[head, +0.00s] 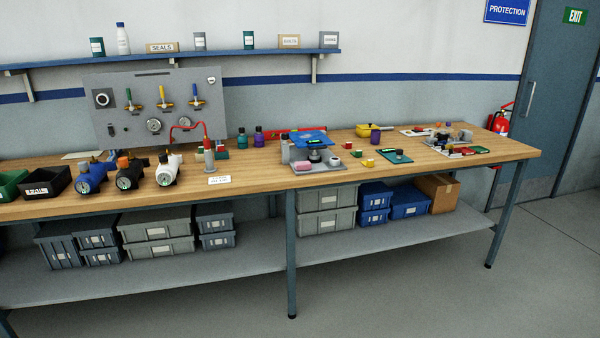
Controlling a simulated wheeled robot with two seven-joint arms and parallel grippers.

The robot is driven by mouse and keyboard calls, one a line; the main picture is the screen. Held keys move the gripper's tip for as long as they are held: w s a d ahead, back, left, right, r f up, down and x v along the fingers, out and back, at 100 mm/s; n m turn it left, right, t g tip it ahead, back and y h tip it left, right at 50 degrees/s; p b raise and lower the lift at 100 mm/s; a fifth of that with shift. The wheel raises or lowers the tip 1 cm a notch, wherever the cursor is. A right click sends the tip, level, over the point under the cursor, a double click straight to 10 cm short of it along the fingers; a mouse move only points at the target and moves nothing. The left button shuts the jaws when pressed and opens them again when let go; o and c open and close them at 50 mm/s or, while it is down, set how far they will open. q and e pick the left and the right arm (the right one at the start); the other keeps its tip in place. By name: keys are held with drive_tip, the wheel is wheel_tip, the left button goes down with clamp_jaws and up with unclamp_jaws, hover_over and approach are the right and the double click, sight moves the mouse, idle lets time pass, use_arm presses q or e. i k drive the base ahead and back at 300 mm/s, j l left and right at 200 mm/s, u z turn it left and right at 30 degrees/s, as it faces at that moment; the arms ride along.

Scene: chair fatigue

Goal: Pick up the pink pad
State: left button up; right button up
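A small pink pad (303,168) lies at the front left of a grey base plate (328,166) on the wooden workbench, near the bench's front edge. It sits just in front of a device with a blue top (309,138) and a dark round part under it. Neither of my grippers shows in the head view.
The workbench (250,176) has bare wood left of the plate, around a white label card (219,180). Gauges (166,169) and a black bin (47,182) stand further left. Small parts and a green board (395,156) lie to the right. Grey floor (400,290) is open in front.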

sight(302, 165)
drive_tip(key=i, duration=0.15)
drive_tip(key=i+j+z, duration=0.15)
drive_tip(key=z, duration=0.3)
drive_tip(key=i+j+z, duration=0.25)
drive_tip(key=z, duration=0.2)
